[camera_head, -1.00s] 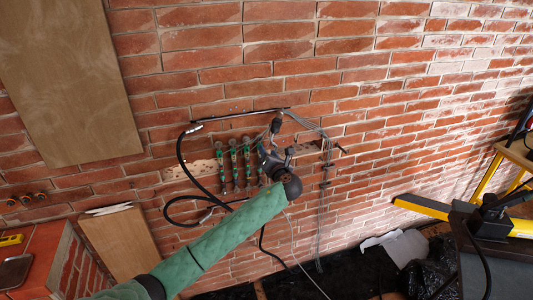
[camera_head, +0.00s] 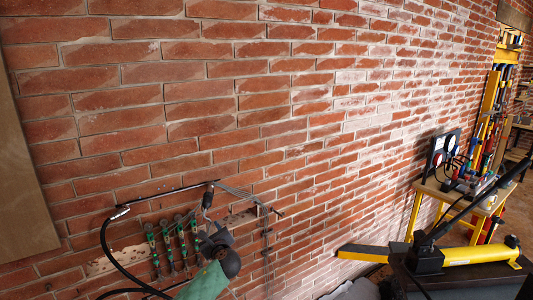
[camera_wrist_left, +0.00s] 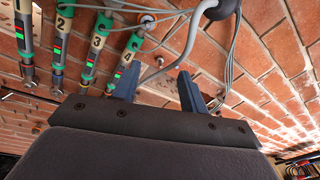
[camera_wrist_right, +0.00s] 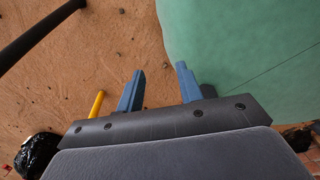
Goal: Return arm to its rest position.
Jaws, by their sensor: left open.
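My left arm with its green sleeve (camera_head: 205,284) comes up from the bottom of the head view. Its dark left gripper (camera_head: 213,238) is beside the wall, just right of a row of green-banded numbered tubes (camera_head: 171,246). In the left wrist view, the left gripper (camera_wrist_left: 158,80) has its two blue fingers apart with nothing held. The numbered tubes (camera_wrist_left: 97,45) stand left of the fingers. My right gripper (camera_wrist_right: 160,76) shows only in its wrist view, fingers apart and empty, over brown ground beside a large green surface.
A black hose (camera_head: 120,253) and thin grey cables (camera_head: 266,232) hang close around the left gripper. A wooden panel (camera_head: 22,190) is at the left. A yellow hand pump (camera_head: 480,256) and a yellow-legged table with gauges (camera_head: 462,195) stand at the right.

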